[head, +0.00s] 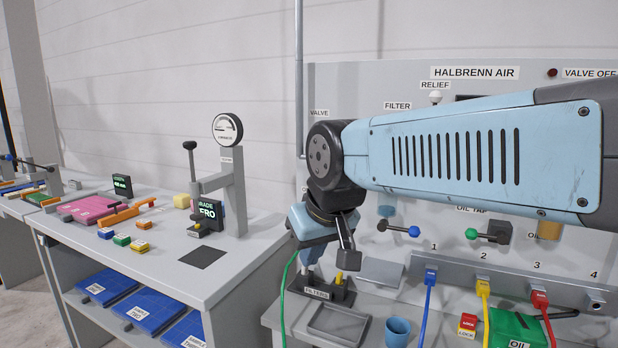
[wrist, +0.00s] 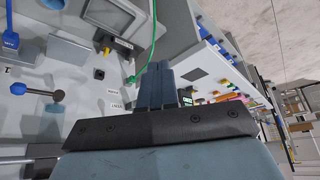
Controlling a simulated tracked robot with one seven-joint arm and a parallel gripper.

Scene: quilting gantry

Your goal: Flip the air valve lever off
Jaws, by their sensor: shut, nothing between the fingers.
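The VALVE label (head: 319,112) shows on the grey air panel (head: 350,80) in the head view. The space below it is hidden behind my arm, and I cannot make out a lever there. A lever with a blue knob (head: 413,231) sticks out lower on the panel, its label not visible; a blue-knobbed lever also shows in the wrist view (wrist: 57,95). My gripper (head: 309,268) points down, left of that lever and above the FILTERS holder (head: 318,292). Its fingers (wrist: 157,72) are together and empty in the wrist view.
A dark red lamp (head: 552,72) sits beside the VALVE OFF label. A green-knobbed lever (head: 472,234) is on the panel. Blue, yellow and red hoses hang from the numbered rail (head: 455,278). A green hose (head: 287,280) runs beside my gripper. A workbench (head: 215,270) stands left.

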